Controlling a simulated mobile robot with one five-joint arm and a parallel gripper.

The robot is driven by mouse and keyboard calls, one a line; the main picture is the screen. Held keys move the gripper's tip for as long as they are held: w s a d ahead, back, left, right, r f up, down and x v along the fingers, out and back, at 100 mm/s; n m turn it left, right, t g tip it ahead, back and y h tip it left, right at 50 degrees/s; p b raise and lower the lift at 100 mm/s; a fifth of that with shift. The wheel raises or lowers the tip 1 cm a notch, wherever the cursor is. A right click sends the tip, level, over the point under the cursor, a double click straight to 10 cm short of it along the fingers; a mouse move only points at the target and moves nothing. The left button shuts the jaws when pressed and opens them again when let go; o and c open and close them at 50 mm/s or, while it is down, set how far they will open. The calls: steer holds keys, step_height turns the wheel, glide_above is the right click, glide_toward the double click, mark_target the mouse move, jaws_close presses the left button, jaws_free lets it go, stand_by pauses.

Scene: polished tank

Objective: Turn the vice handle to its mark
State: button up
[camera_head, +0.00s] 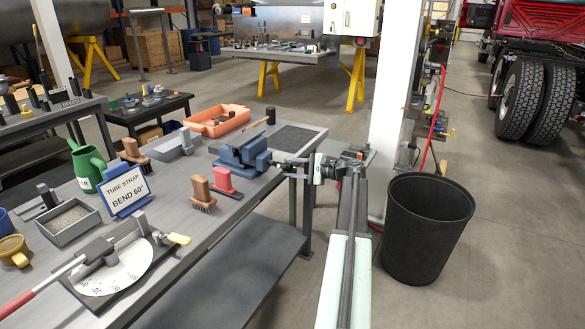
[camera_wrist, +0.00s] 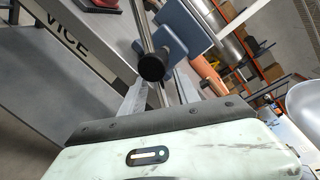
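The blue vice (camera_head: 243,157) is fixed near the right edge of the grey workbench. Its blue body (camera_wrist: 184,30) also shows at the top of the wrist view. The vice handle (camera_wrist: 142,22) is a thin metal bar beside a round black end (camera_wrist: 152,67). My gripper (camera_head: 292,165) is at the handle side of the vice, beyond the bench edge. In the wrist view my gripper (camera_wrist: 158,92) has its two grey fingers apart, with the bar running between them. I cannot tell whether either finger touches it. I cannot make out the handle's mark; a grey plate (camera_wrist: 85,40) reads "VICE".
The bench (camera_head: 180,215) holds brushes (camera_head: 203,195), an orange tray (camera_head: 217,121), a green jug (camera_head: 88,168) and a "TUBE STRAP BEND 60°" sign (camera_head: 124,191). A black bin (camera_head: 427,228) and a white post (camera_head: 392,100) stand right of my arm. Open floor lies further right.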

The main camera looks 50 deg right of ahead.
steer(key=p+v, duration=0.1)
steer(key=v, duration=0.6)
steer(key=shift+s, duration=0.3)
steer(key=shift+d, duration=0.1)
